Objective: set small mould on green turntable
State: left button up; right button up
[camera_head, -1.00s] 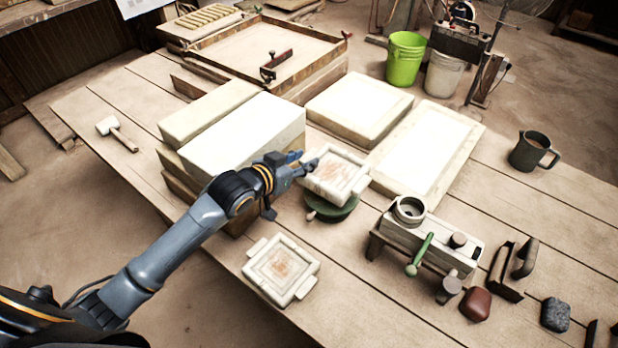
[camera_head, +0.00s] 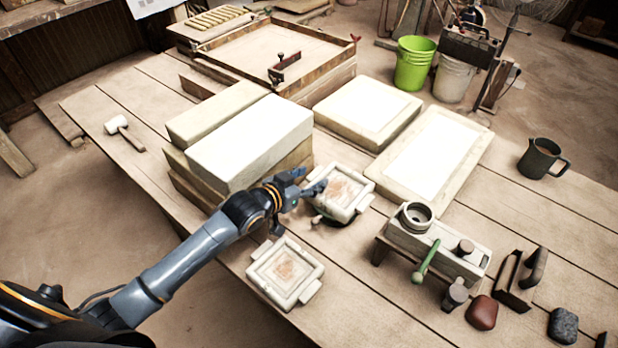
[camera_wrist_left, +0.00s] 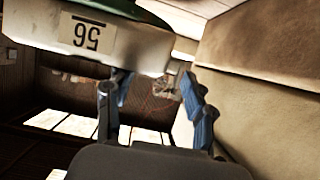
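A small square white plaster mould (camera_head: 345,188) with reddish marks and side lugs sits low over the turntable spot, covering nearly all of the turntable in the head view. In the left wrist view the mould (camera_wrist_left: 150,46) appears upside down with a "56" label, and a strip of the green turntable (camera_wrist_left: 100,6) shows against its underside. My left gripper (camera_head: 311,184) is at the mould's left lug. Its fingers (camera_wrist_left: 155,95) stand apart and look open; whether they touch the lug is unclear. My right gripper is out of view.
A similar mould (camera_head: 286,272) lies on the near table edge. Stacked plaster blocks (camera_head: 250,140) stand close behind my left gripper. Flat slabs (camera_head: 430,155) lie behind.

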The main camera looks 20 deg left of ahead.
pick_arm(q)
jog(key=shift+s+r, duration=0.1)
jog(key=shift+r, duration=0.05)
jog(key=v, duration=1.2)
dwell(0.4)
